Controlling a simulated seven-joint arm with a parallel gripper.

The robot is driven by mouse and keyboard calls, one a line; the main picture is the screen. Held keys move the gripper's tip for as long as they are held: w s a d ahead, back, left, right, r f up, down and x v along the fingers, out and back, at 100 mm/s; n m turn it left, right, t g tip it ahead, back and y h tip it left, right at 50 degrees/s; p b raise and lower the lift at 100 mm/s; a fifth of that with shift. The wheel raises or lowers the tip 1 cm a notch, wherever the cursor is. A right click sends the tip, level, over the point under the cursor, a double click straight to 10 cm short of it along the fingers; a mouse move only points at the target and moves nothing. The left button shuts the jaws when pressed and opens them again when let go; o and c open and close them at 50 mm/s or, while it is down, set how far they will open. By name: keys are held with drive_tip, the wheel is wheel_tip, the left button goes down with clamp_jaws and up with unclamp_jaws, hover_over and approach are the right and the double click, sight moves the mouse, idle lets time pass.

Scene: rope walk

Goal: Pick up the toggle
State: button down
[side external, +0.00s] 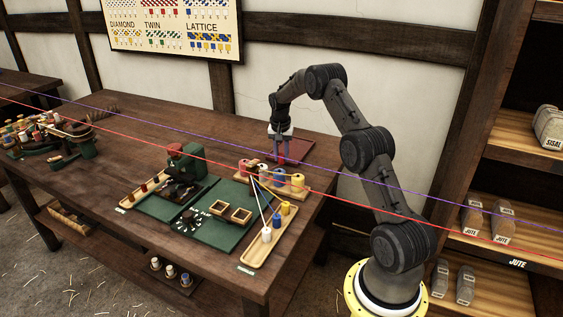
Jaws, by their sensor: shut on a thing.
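My gripper (282,152) points down at the back right of the bench, at the dark red board (297,150). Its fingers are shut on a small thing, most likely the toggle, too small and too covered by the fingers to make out. I cannot tell whether that thing still touches the board. No other toggle can be told apart in this view.
A rack of coloured bobbins (293,187) stands just in front of my gripper. Strands run from it to a wooden tray (256,255). A green machine (186,163) and green mat (207,237) lie to the left. Red and purple lines cross the view.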

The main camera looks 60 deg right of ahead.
drive_tip(key=s+a+r, duration=0.4)
drive_tip(key=s+r, duration=0.1)
drive_tip(key=s+a+r, duration=0.4)
drive_tip(key=s+a, duration=0.1)
drive_tip(key=shift+r, duration=0.35)
drive_tip(key=shift+s+a+r+n, duration=0.15)
drive_tip(key=shift+s+a+n, duration=0.1)
drive_tip(key=shift+n, duration=0.15)
drive_tip(key=shift+w+r+n, duration=0.15)
drive_tip(key=shift+n, duration=0.25)
drive_tip(key=n, duration=0.4)
hover_over(292, 157)
drive_tip(key=s+a, duration=0.1)
drive_tip(key=shift+t+y, duration=0.3)
drive_tip(key=f, duration=0.7)
drive_tip(key=shift+a+f, duration=0.2)
drive_tip(key=shift+w+d+f, duration=0.2)
drive_tip(key=shift+d+f, duration=0.05)
drive_tip(key=shift+f, duration=0.15)
drive_tip(key=shift+w+d+f, duration=0.2)
drive_tip(key=shift+f, duration=1.6)
drive_tip(key=shift+f, duration=0.15)
